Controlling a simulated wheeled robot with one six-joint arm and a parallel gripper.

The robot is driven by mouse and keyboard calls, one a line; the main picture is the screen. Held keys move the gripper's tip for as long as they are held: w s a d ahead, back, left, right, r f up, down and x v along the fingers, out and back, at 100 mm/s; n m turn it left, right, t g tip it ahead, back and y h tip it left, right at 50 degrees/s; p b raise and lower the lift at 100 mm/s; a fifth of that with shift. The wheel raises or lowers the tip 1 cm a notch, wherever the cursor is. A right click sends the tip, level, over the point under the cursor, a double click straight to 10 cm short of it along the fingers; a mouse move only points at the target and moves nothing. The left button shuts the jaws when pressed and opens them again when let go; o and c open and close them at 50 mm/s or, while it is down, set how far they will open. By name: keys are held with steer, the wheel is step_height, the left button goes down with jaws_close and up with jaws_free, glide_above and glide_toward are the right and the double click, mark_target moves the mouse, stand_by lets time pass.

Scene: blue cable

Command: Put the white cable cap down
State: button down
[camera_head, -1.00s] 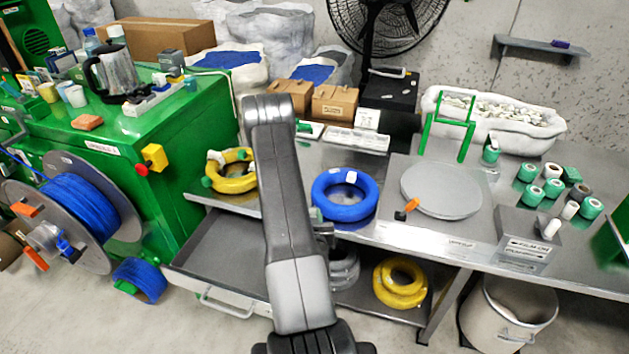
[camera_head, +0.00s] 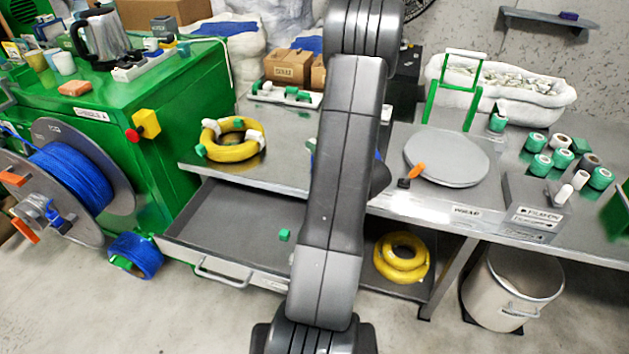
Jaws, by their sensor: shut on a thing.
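My arm (camera_head: 340,180) stands upright across the middle of the head view. My gripper cannot be seen; the arm hides it. I cannot make out a white cable cap held by it. A yellow cable coil (camera_head: 232,150) with white and green pieces on it lies on the metal bench, left of my arm. A blue cable coil (camera_head: 312,155) on the bench is almost wholly hidden behind the arm. A small green piece (camera_head: 284,235) lies in the open drawer (camera_head: 225,225).
A round grey plate (camera_head: 447,157) lies on the bench right of my arm, with green and white rolls (camera_head: 541,164) farther right. A yellow coil (camera_head: 402,258) lies on the lower shelf. A green cabinet (camera_head: 150,100) and blue cable reel (camera_head: 75,180) stand left.

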steer(key=shift+s+d+r, duration=0.25)
steer(key=shift+r, duration=0.05)
step_height(320, 180, down, 9)
steer(key=shift+r+b, duration=0.1)
steer(key=shift+b, duration=0.3)
steer(key=shift+f, duration=0.45)
steer(key=shift+b, duration=0.3)
steer(key=shift+f, duration=0.25)
steer(key=c, duration=1.2)
jaws_free()
steer(key=shift+r+p, duration=0.25)
steer(key=shift+p, duration=0.3)
